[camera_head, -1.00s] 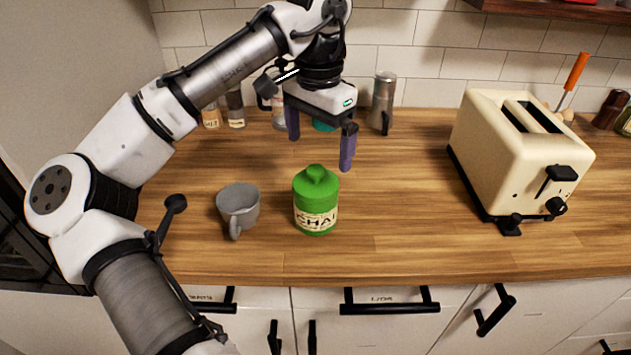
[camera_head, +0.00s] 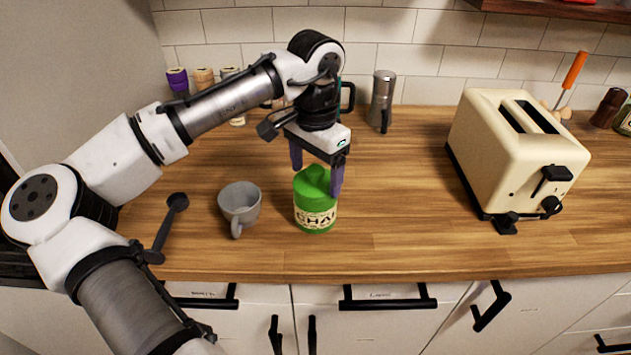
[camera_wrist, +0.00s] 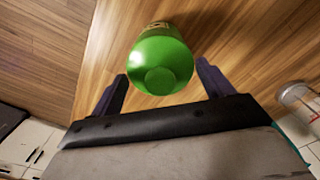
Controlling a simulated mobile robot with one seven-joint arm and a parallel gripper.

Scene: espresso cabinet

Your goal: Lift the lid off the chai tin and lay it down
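The chai tin (camera_head: 316,218) is a green tin with a cream label, upright on the wooden counter. Its green lid (camera_head: 312,181) with a round knob is on top. My gripper (camera_head: 317,178) is over the tin, pointing down, with its two purple fingers apart. In the head view one finger is at the lid's left rear and the other overlaps its right side. In the wrist view the lid's round knob (camera_wrist: 160,80) lies between the open fingers (camera_wrist: 160,85), ahead of the palm, with gaps on both sides. I see no contact.
A grey mug (camera_head: 239,204) stands close to the left of the tin. A cream toaster (camera_head: 505,160) is at the right. Spice jars and a metal pot (camera_head: 382,100) stand along the back wall. The counter between tin and toaster (camera_head: 410,205) is clear.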

